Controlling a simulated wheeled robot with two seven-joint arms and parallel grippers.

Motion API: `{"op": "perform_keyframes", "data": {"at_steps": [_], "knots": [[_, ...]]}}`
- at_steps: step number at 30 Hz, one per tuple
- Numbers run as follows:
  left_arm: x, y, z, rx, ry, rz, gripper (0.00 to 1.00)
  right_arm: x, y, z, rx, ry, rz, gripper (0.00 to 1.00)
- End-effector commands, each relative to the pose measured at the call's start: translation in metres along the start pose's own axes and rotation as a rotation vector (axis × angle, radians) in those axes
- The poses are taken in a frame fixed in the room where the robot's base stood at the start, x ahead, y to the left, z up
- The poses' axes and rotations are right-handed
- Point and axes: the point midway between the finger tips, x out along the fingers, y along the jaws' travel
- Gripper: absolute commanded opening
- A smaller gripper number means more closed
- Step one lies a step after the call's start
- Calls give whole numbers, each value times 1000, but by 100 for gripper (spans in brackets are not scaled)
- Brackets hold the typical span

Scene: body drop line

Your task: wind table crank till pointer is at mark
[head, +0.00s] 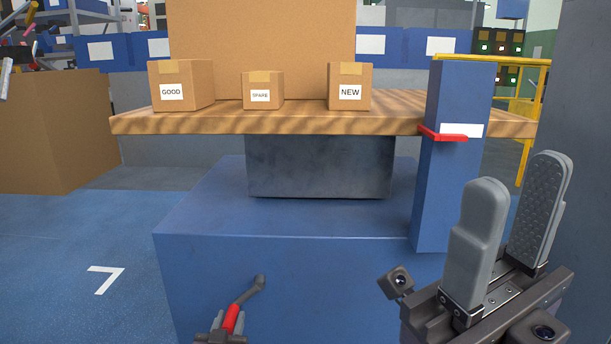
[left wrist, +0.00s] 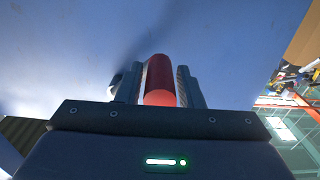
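The table has a wooden top (head: 400,112) over a grey column (head: 320,168) on a blue base (head: 300,265). The crank (head: 259,284) sticks out of the base's front, low in the head view, with a red handle (head: 236,308). My left gripper (head: 230,322) is around this handle; in the left wrist view the handle (left wrist: 160,82) lies between both fingers, which appear to touch it. A red pointer (head: 445,136) at the table edge crosses a blue post (head: 455,190), overlapping the lower edge of a white plate (head: 470,129). No separate mark line is discernible. My right gripper (head: 518,178) is open and empty.
Boxes labelled GOOD (head: 185,85), SPARE (head: 262,90) and NEW (head: 350,86) stand on the top before a tall brown panel (head: 270,40). A large brown box (head: 60,130) is at left, a yellow rail (head: 525,150) at right.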

Motion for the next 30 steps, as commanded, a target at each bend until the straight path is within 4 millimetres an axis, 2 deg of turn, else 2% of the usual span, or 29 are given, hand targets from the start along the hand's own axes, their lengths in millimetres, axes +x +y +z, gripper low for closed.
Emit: {"op": "perform_keyframes", "data": {"at_steps": [1,7,14,25,30], "knots": [[0,0,0,0,0,0,27,0,0,0,0,0,0,40],[0,0,0,0,0,0,1,0,0,0,0,1,0,40],[0,-1,-4,1,1,0,0,3,1,0,-2,1,3,40],[1,-20,-49,3,14,-3,0,47,7,3,-1,1,1,40],[1,-24,-53,0,14,-2,0,52,8,3,-1,0,1,40]]}}
